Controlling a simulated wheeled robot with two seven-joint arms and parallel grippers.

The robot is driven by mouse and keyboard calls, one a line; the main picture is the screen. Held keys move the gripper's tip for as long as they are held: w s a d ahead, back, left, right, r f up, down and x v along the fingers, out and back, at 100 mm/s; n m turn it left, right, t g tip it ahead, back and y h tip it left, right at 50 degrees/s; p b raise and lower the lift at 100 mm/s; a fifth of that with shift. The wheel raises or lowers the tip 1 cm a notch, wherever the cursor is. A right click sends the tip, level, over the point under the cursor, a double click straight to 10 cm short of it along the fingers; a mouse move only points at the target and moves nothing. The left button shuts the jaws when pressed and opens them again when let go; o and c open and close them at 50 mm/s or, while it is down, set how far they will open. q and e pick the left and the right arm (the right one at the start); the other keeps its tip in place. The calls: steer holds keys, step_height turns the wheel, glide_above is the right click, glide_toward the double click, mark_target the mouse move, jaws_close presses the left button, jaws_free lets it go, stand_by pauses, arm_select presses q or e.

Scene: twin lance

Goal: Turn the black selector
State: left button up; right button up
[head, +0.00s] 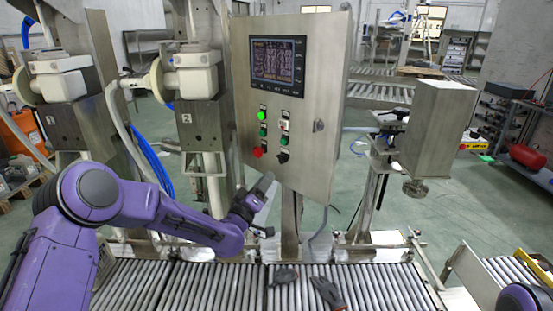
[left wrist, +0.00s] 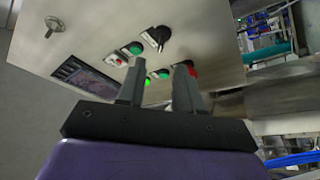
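The black selector (head: 283,157) is a dark knob at the lower right of the control box's button group. It also shows in the left wrist view (left wrist: 156,38), beyond my fingertips and uncovered. My left gripper (head: 262,187) is just below the button group, lower and to the left of the selector, apart from it. In the left wrist view my left gripper's two fingers (left wrist: 159,68) stand apart with nothing between them, so it is open. One fingertip partly covers the red button (left wrist: 193,71). My right gripper is out of view.
The steel control box (head: 318,100) carries a screen (head: 278,66), a lit green button (head: 262,115), other buttons and a key lock (head: 318,126). A roller conveyor (head: 220,288) with dark gloves (head: 328,291) runs below. Steel columns stand at left.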

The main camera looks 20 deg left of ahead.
mark_target(281, 159)
arm_select(q)
steer(key=p+x, duration=0.2)
steer(key=x, duration=0.6)
steer(key=shift+w+f+p, duration=0.1)
steer(key=shift+w+p, duration=0.1)
steer(key=shift+p, duration=0.15)
steer(key=shift+c, duration=0.3)
jaws_close()
